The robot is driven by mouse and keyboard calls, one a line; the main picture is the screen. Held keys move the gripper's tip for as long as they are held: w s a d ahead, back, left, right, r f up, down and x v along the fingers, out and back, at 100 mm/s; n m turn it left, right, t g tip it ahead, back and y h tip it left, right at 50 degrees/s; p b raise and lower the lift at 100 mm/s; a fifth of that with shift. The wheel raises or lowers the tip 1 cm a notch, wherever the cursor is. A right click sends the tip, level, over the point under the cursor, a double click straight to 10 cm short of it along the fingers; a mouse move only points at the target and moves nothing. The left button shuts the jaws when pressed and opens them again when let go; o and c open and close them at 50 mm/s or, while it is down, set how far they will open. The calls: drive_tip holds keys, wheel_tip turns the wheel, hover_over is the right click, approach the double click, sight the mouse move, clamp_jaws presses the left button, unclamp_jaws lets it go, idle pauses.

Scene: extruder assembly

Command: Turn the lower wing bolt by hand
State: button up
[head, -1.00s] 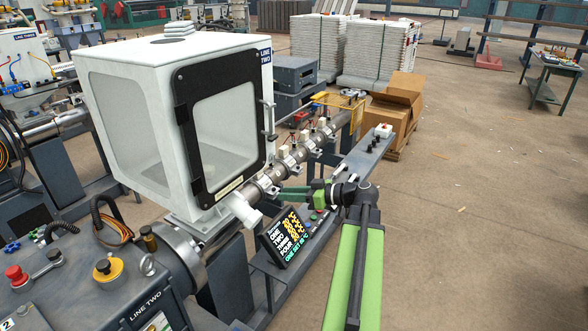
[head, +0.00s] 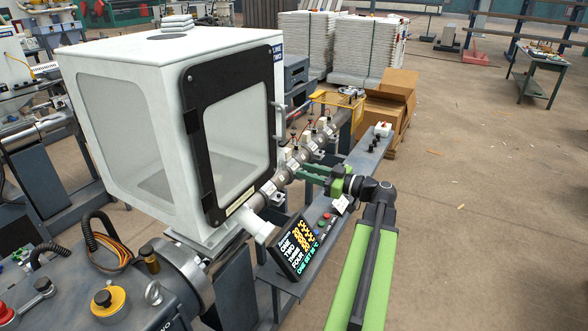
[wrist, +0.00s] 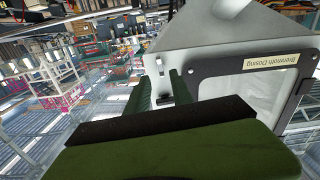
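The white dosing box (head: 125,60) has a black-framed door (head: 195,150) with a window. On the door's right edge is a grey upright fastening (head: 281,120), and a small fitting sits at its lower end (head: 280,139); I cannot tell clearly which part is the lower wing bolt. My gripper (head: 303,171) is to the right of and below this fitting, apart from it, with its green fingers pointing left. In the wrist view my gripper (wrist: 160,84) has its fingers apart, with the box and door beyond, turned upside down. No held object is visible.
A metal barrel (head: 312,150) with several clamps runs behind my gripper. A lit display panel (head: 297,245) and a grey bench (head: 335,215) with buttons are below. A cardboard box (head: 385,105) stands behind.

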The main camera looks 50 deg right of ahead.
sight(283, 164)
drive_tip(key=shift+x, duration=2.95)
clamp_jaws()
